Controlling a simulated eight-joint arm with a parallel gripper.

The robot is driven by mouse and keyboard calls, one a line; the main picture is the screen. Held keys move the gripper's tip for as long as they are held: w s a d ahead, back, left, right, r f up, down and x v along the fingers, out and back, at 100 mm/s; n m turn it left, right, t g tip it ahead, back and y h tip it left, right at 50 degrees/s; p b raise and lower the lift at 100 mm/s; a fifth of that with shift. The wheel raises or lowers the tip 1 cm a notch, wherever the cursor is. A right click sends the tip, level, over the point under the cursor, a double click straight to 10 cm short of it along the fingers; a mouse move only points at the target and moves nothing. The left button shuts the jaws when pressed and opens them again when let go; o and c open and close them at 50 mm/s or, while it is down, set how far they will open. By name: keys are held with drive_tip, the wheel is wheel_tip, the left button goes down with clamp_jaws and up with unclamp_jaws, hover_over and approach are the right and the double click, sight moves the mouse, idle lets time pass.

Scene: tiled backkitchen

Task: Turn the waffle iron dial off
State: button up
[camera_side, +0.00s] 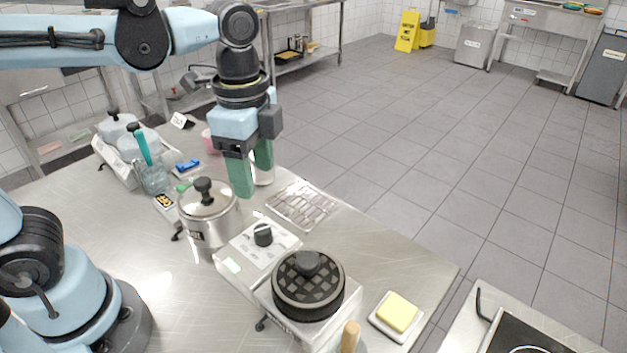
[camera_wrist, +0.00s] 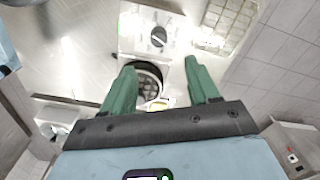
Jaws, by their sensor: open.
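The waffle iron (camera_side: 308,290) stands on the steel counter, with a round black gridded lid and a white control box. Its black dial (camera_side: 263,235) sits on top of that box; the setting is too small to read. In the wrist view the dial (camera_wrist: 158,37) shows beyond my fingertips, and the dark waffle lid (camera_wrist: 148,80) shows partly between my fingers. My gripper (camera_side: 254,188) is open and empty, with green fingers pointing down. It is above the counter, behind the control box and beside the pot, apart from the dial.
A lidded steel pot (camera_side: 209,215) stands left of the control box, close to my gripper. A wire rack (camera_side: 303,205) lies behind the box. A yellow block on a white dish (camera_side: 397,312) is at right. A wooden handle (camera_side: 350,337) rises in front. The left counter is fairly clear.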

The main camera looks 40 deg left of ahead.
sight(262, 229)
drive_tip(key=shift+f, duration=6)
drive_tip(key=c, duration=1)
drive_tip(key=shift+c, duration=0.2)
